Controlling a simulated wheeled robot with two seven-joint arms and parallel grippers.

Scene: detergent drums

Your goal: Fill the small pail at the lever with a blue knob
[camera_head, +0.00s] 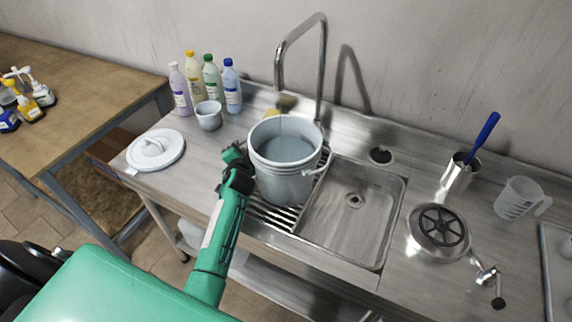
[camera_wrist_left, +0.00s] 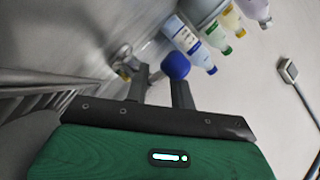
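The small grey pail (camera_head: 209,118) stands upright on the counter in front of several bottles; its inside is not clear. My left gripper (camera_head: 235,160) is beside the left wall of a large grey bucket (camera_head: 284,180), right of the pail and apart from it. A blue knob (camera_wrist_left: 176,65) shows just beyond the right fingertip; contact cannot be told. A blurred metal fitting (camera_wrist_left: 125,62) is near the left fingertip. The knob is hidden in the head view. My right gripper is out of view.
The bucket stands on a slatted grate (camera_head: 272,216) beside an empty sink basin (camera_head: 350,215). A tall spout (camera_head: 322,70) rises behind it. A white lid (camera_head: 156,149) lies at left. A black-knobbed lever (camera_head: 498,302) is at front right.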

